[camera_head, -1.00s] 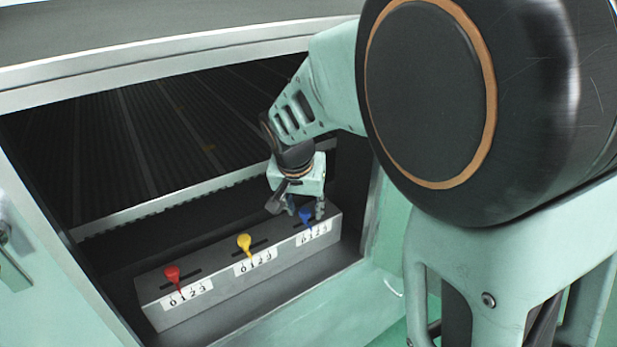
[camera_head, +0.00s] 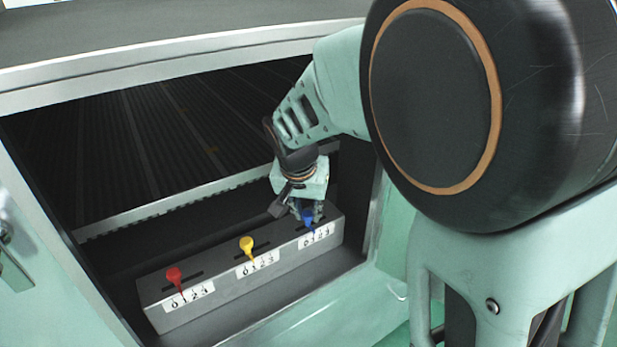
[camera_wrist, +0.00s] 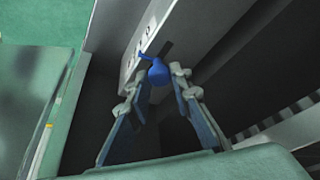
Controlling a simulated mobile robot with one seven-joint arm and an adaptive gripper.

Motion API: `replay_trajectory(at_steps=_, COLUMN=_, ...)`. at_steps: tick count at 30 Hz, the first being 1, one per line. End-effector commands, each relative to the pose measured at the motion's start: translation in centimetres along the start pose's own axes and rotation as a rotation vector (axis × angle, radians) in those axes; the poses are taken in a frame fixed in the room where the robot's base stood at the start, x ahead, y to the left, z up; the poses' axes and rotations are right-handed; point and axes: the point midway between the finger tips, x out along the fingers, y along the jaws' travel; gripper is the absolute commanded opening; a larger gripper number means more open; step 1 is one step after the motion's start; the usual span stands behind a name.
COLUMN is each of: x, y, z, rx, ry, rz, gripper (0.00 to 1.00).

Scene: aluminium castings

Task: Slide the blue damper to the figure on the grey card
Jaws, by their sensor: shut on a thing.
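The blue damper (camera_head: 307,219) is a knob with a pointer in a slot at the right end of a grey box. Its white scale strip (camera_head: 317,236) is marked 0 1 2 3. The exact mark the pointer is at is too small to tell. My gripper (camera_head: 305,211) is over the box with its fingers shut on the blue knob. In the wrist view the blue damper (camera_wrist: 157,70) sits between the fingertips of my gripper (camera_wrist: 155,80). No grey card shows in any view.
A yellow damper (camera_head: 246,244) and a red damper (camera_head: 175,276) stand in their own slots on the same grey box (camera_head: 240,284), left of the blue one. The box is inside an opening with a pale metal frame. A dark ribbed surface (camera_head: 150,140) lies behind it.

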Motion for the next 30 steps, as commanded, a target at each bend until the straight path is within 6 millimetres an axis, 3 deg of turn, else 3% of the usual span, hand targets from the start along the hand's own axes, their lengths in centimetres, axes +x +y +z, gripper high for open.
replay_trajectory(at_steps=9, x=1.1, y=2.8, z=-2.6, rx=0.004, ry=0.002, rz=0.001, gripper=0.00)
replay_trajectory(at_steps=20, x=1.2, y=3.2, z=-3.0, rx=0.001, ry=0.004, rz=0.002, gripper=0.00)
replay_trajectory(at_steps=21, x=1.2, y=3.2, z=-3.0, rx=0.001, ry=0.005, rz=0.002, gripper=0.22)
replay_trajectory(at_steps=24, x=1.2, y=3.2, z=-3.0, rx=0.002, ry=0.004, rz=0.002, gripper=0.33)
replay_trajectory(at_steps=30, x=1.1, y=3.1, z=-2.9, rx=0.001, ry=0.002, rz=0.001, gripper=0.36)
